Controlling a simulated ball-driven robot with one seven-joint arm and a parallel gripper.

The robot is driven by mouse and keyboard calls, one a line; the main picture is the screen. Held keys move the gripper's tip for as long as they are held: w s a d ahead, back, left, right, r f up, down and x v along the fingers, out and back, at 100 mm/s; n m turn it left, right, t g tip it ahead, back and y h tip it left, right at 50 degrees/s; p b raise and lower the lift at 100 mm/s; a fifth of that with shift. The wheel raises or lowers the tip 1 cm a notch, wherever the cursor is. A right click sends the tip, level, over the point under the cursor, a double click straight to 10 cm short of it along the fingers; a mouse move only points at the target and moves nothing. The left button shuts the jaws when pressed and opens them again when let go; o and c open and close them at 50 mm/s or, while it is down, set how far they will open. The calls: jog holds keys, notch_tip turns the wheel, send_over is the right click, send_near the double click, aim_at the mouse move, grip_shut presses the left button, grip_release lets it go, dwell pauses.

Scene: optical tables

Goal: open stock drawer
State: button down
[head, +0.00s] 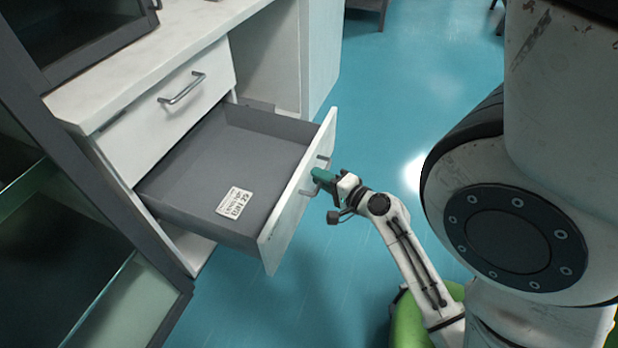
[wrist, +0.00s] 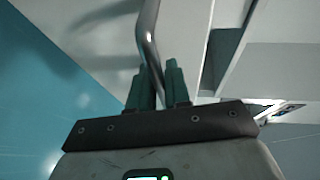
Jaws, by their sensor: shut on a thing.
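The stock drawer (head: 225,170) is the lower drawer of a white bench, pulled well out, with its grey inside in view. It holds only a white printed label (head: 235,203) on its floor. Its white front panel (head: 283,221) faces right, with a bar handle (head: 306,192) on it. My gripper (head: 321,177), with green fingers, is at that handle in the head view. In the wrist view the metal handle (wrist: 149,40) runs down between the two green fingertips (wrist: 160,86), and my gripper is shut on it. The fingers hide part of the handle.
A closed upper drawer (head: 165,110) with its own handle (head: 184,88) sits above the open one. A dark glass-fronted cabinet (head: 70,240) stands at the left. The blue floor (head: 300,295) is clear around the drawer front.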

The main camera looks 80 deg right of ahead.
jog(key=shift+s+a+f, duration=0.1)
jog(key=shift+s+a, duration=0.05)
jog(key=shift+s, duration=0.15)
jog(key=c, duration=1.4)
grip_release()
jog(key=shift+c, duration=0.2)
jog(key=b+v, duration=0.1)
jog(key=v, duration=0.9)
jog(key=shift+s+a, duration=0.25)
